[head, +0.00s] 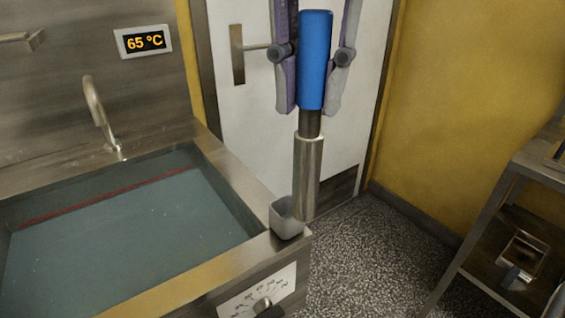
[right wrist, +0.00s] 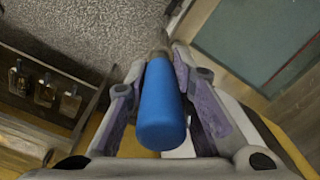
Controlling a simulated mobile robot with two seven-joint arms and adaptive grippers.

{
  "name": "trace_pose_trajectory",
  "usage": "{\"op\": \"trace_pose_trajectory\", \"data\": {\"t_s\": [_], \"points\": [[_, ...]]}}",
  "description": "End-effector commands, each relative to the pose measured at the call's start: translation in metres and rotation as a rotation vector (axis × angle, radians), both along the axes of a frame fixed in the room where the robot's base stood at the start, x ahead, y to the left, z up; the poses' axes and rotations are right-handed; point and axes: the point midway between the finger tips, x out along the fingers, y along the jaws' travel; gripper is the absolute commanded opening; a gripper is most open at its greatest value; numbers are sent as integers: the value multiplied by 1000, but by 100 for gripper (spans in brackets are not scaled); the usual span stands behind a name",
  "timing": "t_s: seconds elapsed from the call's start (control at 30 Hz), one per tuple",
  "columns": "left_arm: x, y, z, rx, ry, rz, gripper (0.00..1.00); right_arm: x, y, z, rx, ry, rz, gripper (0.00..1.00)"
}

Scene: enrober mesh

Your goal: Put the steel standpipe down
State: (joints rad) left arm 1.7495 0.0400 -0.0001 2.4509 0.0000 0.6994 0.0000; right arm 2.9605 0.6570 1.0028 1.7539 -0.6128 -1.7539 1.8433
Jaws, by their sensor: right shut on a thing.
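The steel standpipe (head: 307,175) has a dark collar and a blue grip (head: 314,60) at its top. It hangs almost upright, just beyond the sink's right front corner. My right gripper (head: 311,104) is shut on the blue grip, one finger on each side. In the right wrist view the blue grip (right wrist: 161,108) lies between the fingers, and the pipe's far end is hard to make out. The lower end is near a grey cup (head: 287,219) on the sink corner; I cannot tell whether they touch. My left gripper is not in view.
The sink (head: 228,180) holds greenish water with a red line across it; a tap (head: 100,112) stands behind. A display (head: 143,41) reads 65 °C. A dial (head: 262,304) is on the sink front. A metal rack (head: 484,225) stands right. Speckled floor (head: 375,250) between is clear.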

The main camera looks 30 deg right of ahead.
Motion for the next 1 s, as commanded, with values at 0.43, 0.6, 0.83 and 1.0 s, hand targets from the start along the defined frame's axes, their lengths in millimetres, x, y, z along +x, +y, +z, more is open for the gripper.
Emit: {"op": "trace_pose_trajectory", "data": {"t_s": [0.43, 0.6, 0.83, 1.0], "points": [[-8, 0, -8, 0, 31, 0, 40, 77, -24, -75, 1, 13, 3, 0], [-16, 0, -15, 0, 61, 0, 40, 80, -26, -105, 1, 11, 4, 0], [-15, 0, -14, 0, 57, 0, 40, 79, -25, -106, -1, 0, 3, 0], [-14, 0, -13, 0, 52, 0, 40, 79, -25, -106, -1, 0, 4, 33]]}}
